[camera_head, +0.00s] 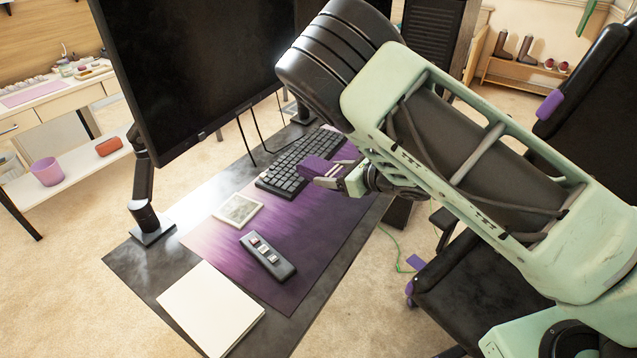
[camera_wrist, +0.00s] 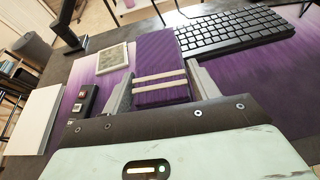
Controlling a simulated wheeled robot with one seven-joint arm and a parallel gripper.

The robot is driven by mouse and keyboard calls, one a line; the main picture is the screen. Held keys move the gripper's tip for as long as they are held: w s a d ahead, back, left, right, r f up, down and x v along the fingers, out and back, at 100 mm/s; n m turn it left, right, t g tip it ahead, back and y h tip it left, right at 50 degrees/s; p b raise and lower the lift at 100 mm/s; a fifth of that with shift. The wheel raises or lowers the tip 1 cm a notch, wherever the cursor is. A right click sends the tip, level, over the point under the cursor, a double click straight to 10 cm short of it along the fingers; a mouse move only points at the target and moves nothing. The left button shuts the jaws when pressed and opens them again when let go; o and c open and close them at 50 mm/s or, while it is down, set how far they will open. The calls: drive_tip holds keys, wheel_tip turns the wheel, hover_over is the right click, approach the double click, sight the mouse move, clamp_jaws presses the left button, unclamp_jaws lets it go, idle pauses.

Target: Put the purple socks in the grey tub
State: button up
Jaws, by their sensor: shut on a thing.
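My gripper (camera_head: 338,178) is shut on the purple socks (camera_head: 318,167), a folded purple bundle with pale stripes. It holds them over the desk, near the right end of the black keyboard in the head view. In the wrist view, the socks (camera_wrist: 160,62) sit between the two fingers of my gripper (camera_wrist: 160,88). A greyish container (camera_head: 10,166), perhaps the grey tub, is partly cut off at the left edge of the head view, on a low white shelf. A dark grey round object (camera_wrist: 33,49) shows at the wrist view's upper left; I cannot tell if it is the tub.
A pink-purple bin (camera_head: 47,171) and a red-brown object (camera_head: 109,146) share the low shelf (camera_head: 80,165). A large monitor (camera_head: 200,70) stands on the desk. The keyboard (camera_head: 292,165), a remote (camera_head: 268,256) and white paper (camera_head: 210,310) lie there. A black chair (camera_head: 480,290) stands right.

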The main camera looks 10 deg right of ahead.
sight(329, 209)
drive_tip(key=shift+w+a, duration=0.15)
drive_tip(key=shift+a, duration=0.2)
drive_tip(key=shift+n+g, duration=0.3)
wheel_tip(329, 209, down, 9)
drive_tip(key=shift+f+p, duration=0.2)
drive_tip(key=shift+p, duration=0.1)
drive_tip(key=shift+f, duration=0.2)
drive_tip(key=o, duration=1)
drive_tip(key=shift+c, duration=0.2)
